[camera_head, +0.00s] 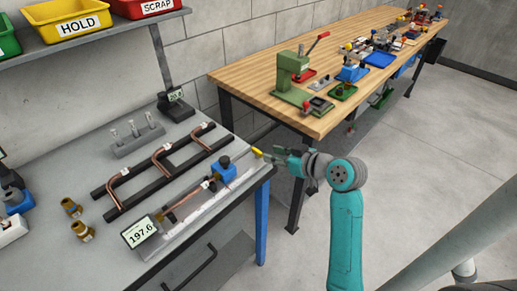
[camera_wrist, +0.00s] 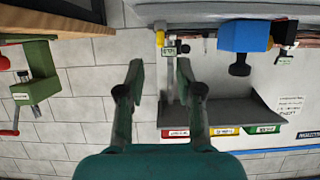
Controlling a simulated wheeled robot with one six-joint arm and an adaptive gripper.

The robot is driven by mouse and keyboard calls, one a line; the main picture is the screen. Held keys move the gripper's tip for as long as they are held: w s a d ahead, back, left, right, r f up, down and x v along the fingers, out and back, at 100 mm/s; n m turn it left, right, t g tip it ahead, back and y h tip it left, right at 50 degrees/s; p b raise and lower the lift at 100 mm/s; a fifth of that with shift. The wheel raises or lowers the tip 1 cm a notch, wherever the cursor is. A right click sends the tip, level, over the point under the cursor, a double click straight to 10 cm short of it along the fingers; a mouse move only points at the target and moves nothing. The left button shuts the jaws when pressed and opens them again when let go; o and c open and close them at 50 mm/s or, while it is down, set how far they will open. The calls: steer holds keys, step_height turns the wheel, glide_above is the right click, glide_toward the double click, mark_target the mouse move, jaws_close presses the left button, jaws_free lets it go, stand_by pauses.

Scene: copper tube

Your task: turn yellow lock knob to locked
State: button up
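The yellow lock knob (camera_head: 257,152) is a small yellow piece near the right end of the grey bench, right of a blue block (camera_head: 224,172) with a black knob. In the wrist view, which is upside down, a yellow piece (camera_wrist: 160,38) that looks like the lock knob lies beyond the fingertips, roughly in line with the gap. The blue block (camera_wrist: 240,36) is right of it. My gripper (camera_head: 272,157) is close to the knob at the bench edge. In the wrist view, my gripper (camera_wrist: 160,75) is open and empty. Contact and the knob's lock position cannot be told.
Copper tubes lie on a black rack (camera_head: 160,172), left of the blue block. Brass fittings (camera_head: 82,231) lie left. A wooden bench (camera_head: 250,75) with a green press (camera_head: 293,80) stands behind. Open floor lies right.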

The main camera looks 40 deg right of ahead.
mark_target(258, 150)
steer(key=x, duration=0.7)
steer(key=shift+w+a+f, duration=0.1)
steer(key=shift+w+f, duration=0.05)
steer(key=shift+w, duration=0.25)
jaws_close()
